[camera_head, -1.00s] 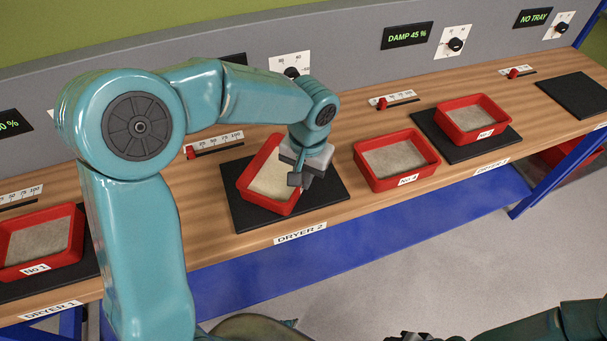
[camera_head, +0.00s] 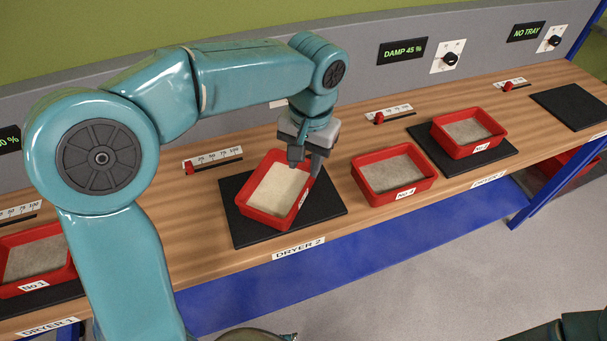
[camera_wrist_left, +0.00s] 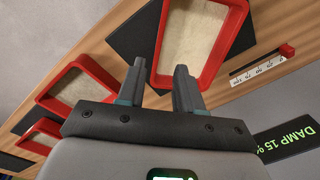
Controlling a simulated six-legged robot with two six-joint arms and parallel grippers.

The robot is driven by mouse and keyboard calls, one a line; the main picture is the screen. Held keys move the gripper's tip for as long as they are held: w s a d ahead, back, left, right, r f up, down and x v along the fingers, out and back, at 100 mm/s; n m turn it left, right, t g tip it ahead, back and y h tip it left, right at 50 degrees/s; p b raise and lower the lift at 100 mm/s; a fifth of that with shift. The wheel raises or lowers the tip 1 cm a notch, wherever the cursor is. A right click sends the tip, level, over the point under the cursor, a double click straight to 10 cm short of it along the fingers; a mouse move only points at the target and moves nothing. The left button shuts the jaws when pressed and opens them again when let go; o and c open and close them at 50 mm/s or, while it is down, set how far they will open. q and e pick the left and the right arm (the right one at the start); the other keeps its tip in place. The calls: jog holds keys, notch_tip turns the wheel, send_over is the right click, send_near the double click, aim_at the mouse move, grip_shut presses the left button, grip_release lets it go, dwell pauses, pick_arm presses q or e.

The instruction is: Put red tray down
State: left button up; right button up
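A red tray (camera_head: 267,214) with pale sand sits at an angle on the black pad (camera_head: 330,205) of DRYER 2, nearer the pad's left side. My left gripper (camera_head: 306,164) is at the tray's right side, pointing down. In the left wrist view its two fingers (camera_wrist_left: 160,88) are well apart, one on each side of the line of the tray's red wall (camera_wrist_left: 159,45). The fingers do not appear to press on the wall. Whether their tips are still below the rim is hard to tell. My right gripper is out of view.
Red tray No 4 (camera_head: 398,189) stands on bare wood just right of the DRYER 2 pad. Another red tray (camera_head: 468,150) is on the pad beyond, and tray No 1 (camera_head: 35,283) is at far left. The far-right pad (camera_head: 572,104) is empty. A grey panel runs behind.

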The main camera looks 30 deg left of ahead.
pick_arm(q)
jog(key=r, duration=0.1)
jog(key=p, duration=0.5)
send_near(302, 191)
jog(key=shift+h, duration=0.4)
jog(key=f, duration=0.4)
jog(key=shift+a+f, duration=0.1)
jog(key=shift+a, duration=0.3)
jog(key=shift+s+f, duration=0.15)
jog(key=shift+f, duration=0.4)
notch_tip(302, 191, down, 5)
jog(key=shift+p, duration=0.4)
jog(key=shift+w, duration=0.2)
grip_shut()
